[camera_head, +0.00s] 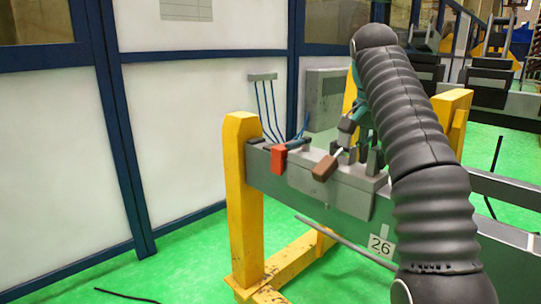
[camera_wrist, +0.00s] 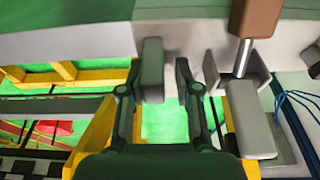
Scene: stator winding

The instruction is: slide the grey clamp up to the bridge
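A grey block fixture (camera_head: 340,195) sits on top of the long beam. A brown handle (camera_head: 324,167) on a metal rod stands out from it; the handle (camera_wrist: 257,16) also shows at the top right of the wrist view. Grey upright plates (camera_head: 373,158) stand beside it; I cannot tell for certain which part is the clamp and which the bridge. In the wrist view my gripper (camera_wrist: 158,72) is open, with a grey upright plate (camera_wrist: 152,72) between its fingers, nearer the left finger. A gap shows at the right finger. My arm hides part of the beam.
A red block (camera_head: 278,160) sits at the beam's left end, near blue wires (camera_head: 268,112) from a wall bracket. A yellow post (camera_head: 243,195) supports the beam. A grey rod (camera_head: 345,243) runs below it. White panels stand behind on the left.

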